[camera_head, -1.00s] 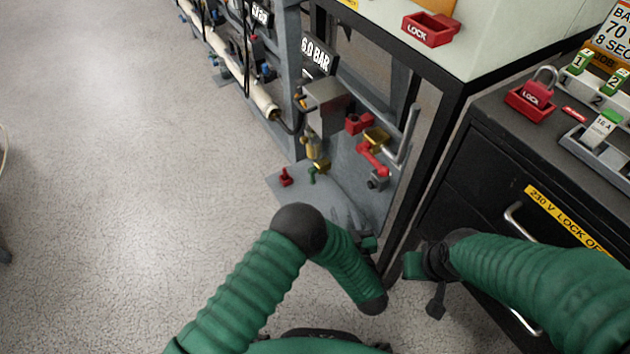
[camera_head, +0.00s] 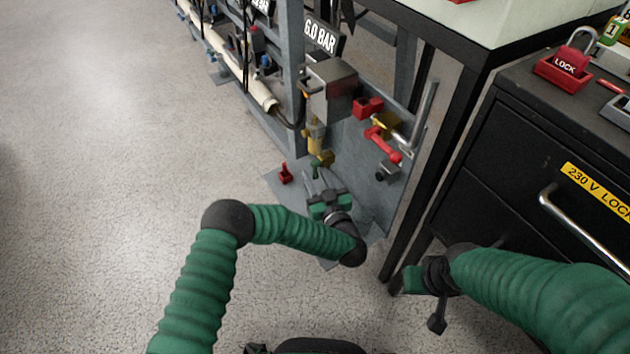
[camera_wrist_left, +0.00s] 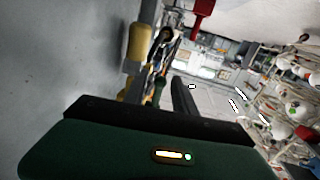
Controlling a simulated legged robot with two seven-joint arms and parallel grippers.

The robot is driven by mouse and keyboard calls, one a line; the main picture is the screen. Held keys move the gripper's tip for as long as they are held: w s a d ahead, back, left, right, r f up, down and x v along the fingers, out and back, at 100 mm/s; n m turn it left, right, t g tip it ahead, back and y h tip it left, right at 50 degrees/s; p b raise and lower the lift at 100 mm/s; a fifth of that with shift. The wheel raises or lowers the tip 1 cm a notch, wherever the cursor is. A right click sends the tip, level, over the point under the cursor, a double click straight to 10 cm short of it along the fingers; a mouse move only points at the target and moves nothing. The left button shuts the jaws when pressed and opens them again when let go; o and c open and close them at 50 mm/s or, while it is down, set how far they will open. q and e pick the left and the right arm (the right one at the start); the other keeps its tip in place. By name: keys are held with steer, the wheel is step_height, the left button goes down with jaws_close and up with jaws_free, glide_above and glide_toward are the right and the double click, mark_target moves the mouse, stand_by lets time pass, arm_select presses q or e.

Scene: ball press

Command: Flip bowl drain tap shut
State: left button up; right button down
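A small brass drain tap (camera_head: 324,158) with a green lever (camera_head: 316,170) sits under the yellowish bowl (camera_head: 315,135) on the grey panel. My left gripper (camera_head: 317,181) is just below and in front of it, pointing up toward the green lever. Its fingers look apart, with nothing clearly held; I cannot tell whether they touch the lever. In the left wrist view the yellow bowl (camera_wrist_left: 139,43) shows past the dark fingers (camera_wrist_left: 171,94). My right gripper (camera_head: 412,280) hangs low beside the black cabinet; its finger opening is unclear.
A steel box (camera_head: 332,88) is above the bowl. A red lever (camera_head: 384,146) and a bent grey handle (camera_head: 425,112) stand out on the panel to the right. A red peg (camera_head: 285,173) is at left. Open floor (camera_head: 120,180) lies left.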

arm_select(q)
steer(key=shift+w, duration=0.25)
steer(key=shift+c, duration=0.4)
jaws_close()
